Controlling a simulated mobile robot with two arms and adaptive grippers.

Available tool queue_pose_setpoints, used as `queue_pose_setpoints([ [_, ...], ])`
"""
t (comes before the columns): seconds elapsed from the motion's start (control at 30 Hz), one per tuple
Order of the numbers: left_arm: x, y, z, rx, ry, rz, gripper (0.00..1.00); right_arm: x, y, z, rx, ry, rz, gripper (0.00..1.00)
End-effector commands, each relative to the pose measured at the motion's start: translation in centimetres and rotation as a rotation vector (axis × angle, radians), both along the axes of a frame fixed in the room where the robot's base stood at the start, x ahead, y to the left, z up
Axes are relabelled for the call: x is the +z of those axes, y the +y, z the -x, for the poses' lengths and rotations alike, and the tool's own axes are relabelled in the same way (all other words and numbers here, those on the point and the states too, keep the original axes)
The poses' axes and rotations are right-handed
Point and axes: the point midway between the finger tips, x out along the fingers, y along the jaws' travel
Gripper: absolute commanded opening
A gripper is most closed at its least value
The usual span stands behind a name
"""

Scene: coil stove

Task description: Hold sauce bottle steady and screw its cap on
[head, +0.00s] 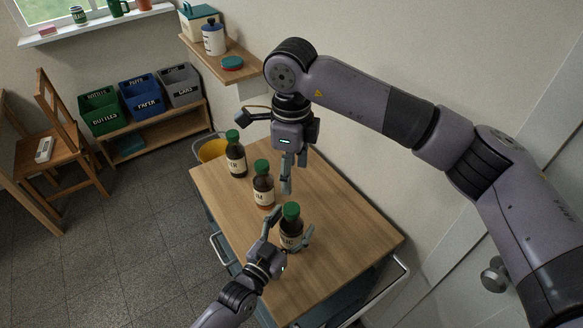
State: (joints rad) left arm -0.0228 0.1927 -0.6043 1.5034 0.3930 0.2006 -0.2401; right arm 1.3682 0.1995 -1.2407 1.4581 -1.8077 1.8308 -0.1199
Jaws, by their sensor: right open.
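Three dark sauce bottles with green caps stand upright on the wooden tabletop (334,225): a far bottle (236,160), a middle bottle (263,190) and a near bottle (291,238). A green cap (291,210) sits on top of the near bottle; I cannot tell how tightly. My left gripper (294,221) has one finger on each side of the near bottle. I cannot tell whether both fingers touch it. My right gripper (287,190) is open and empty, pointing down above the table, behind the near bottle and right of the middle one.
A wall shelf (238,70) holds a white canister (213,38) and a red-and-teal tin (232,62). Green, blue and grey bins (140,97) stand on a low rack. A yellow bucket (212,150) is behind the table. The tabletop's right side is clear.

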Motion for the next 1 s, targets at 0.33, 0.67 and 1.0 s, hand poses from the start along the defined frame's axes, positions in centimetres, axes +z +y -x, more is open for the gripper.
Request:
queue_pose_setpoints([
  [0.33, -0.2, 0.5, 0.9, 0.000, 0.003, -0.002, 0.70, 0.0, 0.0, 0.0, 0.000, 0.000, 0.000, 0.55],
  [0.67, -0.2, 3.9, 6.6, 0.000, 0.003, -0.002, 0.70, 0.0, 0.0, 0.0, 0.000, 0.000, 0.000, 0.55],
  [1.0, 0.0, 6.1, 10.1, 0.000, 0.000, -0.001, 0.70, 0.0, 0.0, 0.0, 0.000, 0.000, 0.000, 0.55],
])
